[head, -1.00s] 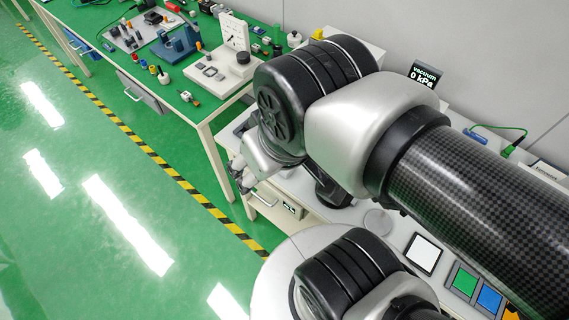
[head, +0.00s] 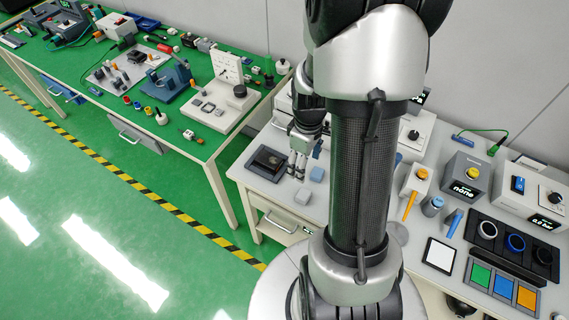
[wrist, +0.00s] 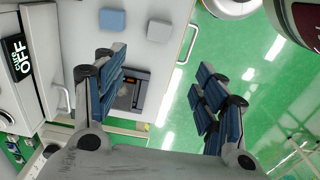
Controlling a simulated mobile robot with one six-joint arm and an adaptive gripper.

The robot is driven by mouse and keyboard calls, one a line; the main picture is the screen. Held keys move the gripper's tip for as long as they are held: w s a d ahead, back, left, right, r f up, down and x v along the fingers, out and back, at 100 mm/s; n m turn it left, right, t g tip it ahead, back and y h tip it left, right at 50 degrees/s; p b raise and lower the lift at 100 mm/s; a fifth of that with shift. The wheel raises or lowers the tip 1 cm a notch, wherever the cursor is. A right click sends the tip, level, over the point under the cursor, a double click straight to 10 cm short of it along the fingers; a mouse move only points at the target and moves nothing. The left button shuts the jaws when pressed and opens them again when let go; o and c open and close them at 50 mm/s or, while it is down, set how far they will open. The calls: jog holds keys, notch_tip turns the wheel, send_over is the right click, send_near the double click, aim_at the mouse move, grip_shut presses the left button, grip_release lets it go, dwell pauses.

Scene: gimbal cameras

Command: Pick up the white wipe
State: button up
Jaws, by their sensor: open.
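Two small square pads lie on the white bench. The paler, greyish one (head: 303,197) is near the bench's front edge and also shows in the wrist view (wrist: 159,30); the bluer one (head: 317,174) lies just behind it. A flat white square in a dark frame (head: 439,253) lies farther right. I cannot tell for sure which is the white wipe. My gripper (head: 297,168) is above the bench's left part, beside the pads, pointing down. In the wrist view its fingers (wrist: 162,85) are spread and empty, with the pads beyond them at the top.
A dark square device (head: 268,163) sits at the bench's left corner, partly behind a finger in the wrist view. Control boxes (head: 467,175) and a tray of green, blue and orange squares (head: 502,285) are to the right. A green-topped table (head: 150,130) stands to the left.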

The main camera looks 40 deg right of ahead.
jog(key=b, duration=0.4)
send_over(302, 194)
notch_tip(302, 194, down, 11)
jog(key=shift+a+f, duration=0.1)
jog(key=shift+f, duration=0.05)
jog(key=shift+d+f+b, duration=0.2)
jog(key=shift+f+b, duration=0.85)
jog(key=shift+f, duration=2.1)
jog(key=shift+r, duration=0.1)
jog(key=shift+c, duration=0.5)
jog(key=c, duration=0.8)
